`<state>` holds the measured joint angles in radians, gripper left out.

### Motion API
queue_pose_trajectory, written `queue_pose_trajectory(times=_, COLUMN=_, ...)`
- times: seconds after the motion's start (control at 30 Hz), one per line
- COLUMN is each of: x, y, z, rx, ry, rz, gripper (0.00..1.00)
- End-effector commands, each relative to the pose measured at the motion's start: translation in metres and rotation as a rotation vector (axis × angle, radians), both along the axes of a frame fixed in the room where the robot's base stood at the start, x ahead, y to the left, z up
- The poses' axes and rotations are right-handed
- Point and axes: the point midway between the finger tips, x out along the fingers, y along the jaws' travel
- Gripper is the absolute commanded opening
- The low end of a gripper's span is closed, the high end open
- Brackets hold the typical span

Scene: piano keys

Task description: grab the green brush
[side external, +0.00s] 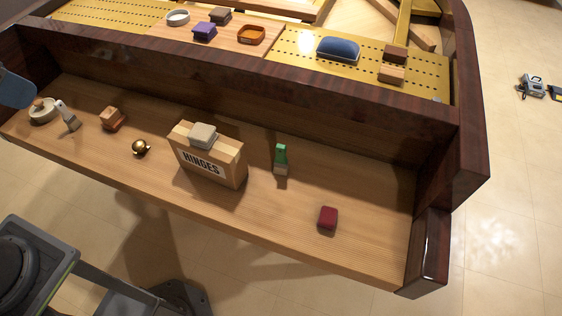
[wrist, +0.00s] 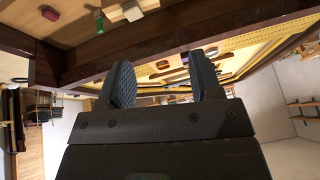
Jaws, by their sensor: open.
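The green brush (side external: 281,158) stands upright on the wooden shelf, green handle up and pale bristles down, right of the HINGES box. In the wrist view it shows as a small green shape (wrist: 98,22) at the upper left, beyond my gripper's left finger. My gripper (wrist: 162,82) is open, its two blue-grey textured fingers wide apart with nothing between them. It is apart from the brush. In the side external view I cannot make out my fingertips clearly.
The HINGES box (side external: 208,160), with a pale block (side external: 203,135) on top, is close to the brush's left. A dark red block (side external: 328,217) lies to its front right. A brass knob (side external: 140,147) is farther left. A dark wooden rail (side external: 300,85) runs behind the shelf.

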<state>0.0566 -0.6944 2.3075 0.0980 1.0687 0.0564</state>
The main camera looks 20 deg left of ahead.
Motion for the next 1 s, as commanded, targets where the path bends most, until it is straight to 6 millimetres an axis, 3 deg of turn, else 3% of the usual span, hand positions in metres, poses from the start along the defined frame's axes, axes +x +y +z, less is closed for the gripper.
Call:
queue_pose_trajectory(times=0.23, x=0.046, y=-0.005, z=-0.01, rx=0.492, ry=0.115, rz=-0.464, gripper=0.59)
queue_pose_trajectory(times=0.37, x=0.085, y=-0.024, z=-0.011, rx=0.851, ry=0.163, rz=-0.778, gripper=0.59)
queue_pose_trajectory(times=0.5, x=0.132, y=-0.072, z=-0.006, rx=1.3, ry=0.186, rz=-1.114, gripper=0.59)
queue_pose_trajectory(times=0.63, x=0.161, y=-0.131, z=-0.002, rx=1.684, ry=0.178, rz=-1.332, gripper=0.59)
queue_pose_trajectory(times=0.8, x=0.174, y=-0.208, z=0.001, rx=2.095, ry=0.143, rz=-1.484, gripper=0.59)
queue_pose_trajectory(times=1.0, x=0.165, y=-0.298, z=-0.004, rx=2.528, ry=0.08, rz=-1.54, gripper=0.59)
